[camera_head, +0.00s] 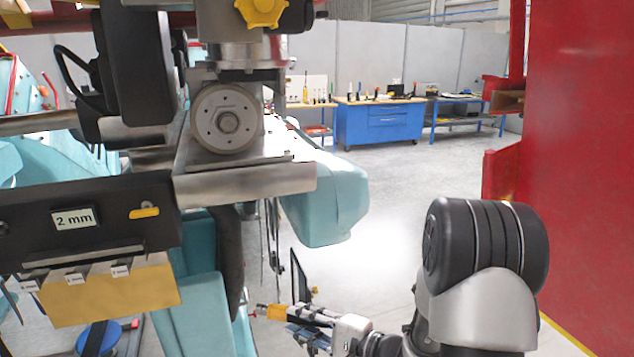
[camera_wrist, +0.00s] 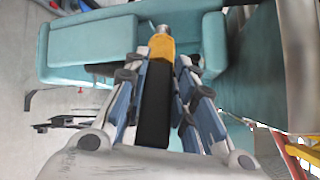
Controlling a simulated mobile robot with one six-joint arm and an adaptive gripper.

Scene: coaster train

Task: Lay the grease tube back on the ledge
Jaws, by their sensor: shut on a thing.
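My gripper (camera_head: 312,318) is low in the head view, beneath the teal train body. In the wrist view, its blue-grey fingers (camera_wrist: 160,82) are closed along both sides of a long thing, which I take to be the grease tube (camera_wrist: 152,105). This has a black part between the fingers and an orange-yellow end (camera_wrist: 160,48) pointing away from the wrist. The orange end also shows in the head view, left of the fingers, lying nearly level. I cannot tell for certain which surface is the ledge.
A teal panel (camera_wrist: 95,48) lies beyond the tube end. Above my gripper in the head view are a steel bracket with wheel (camera_head: 250,182), a black "2 mm" bar (camera_head: 120,208) and a tan block (camera_head: 110,295). A red wall (camera_head: 580,150) stands right. The grey floor between is open.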

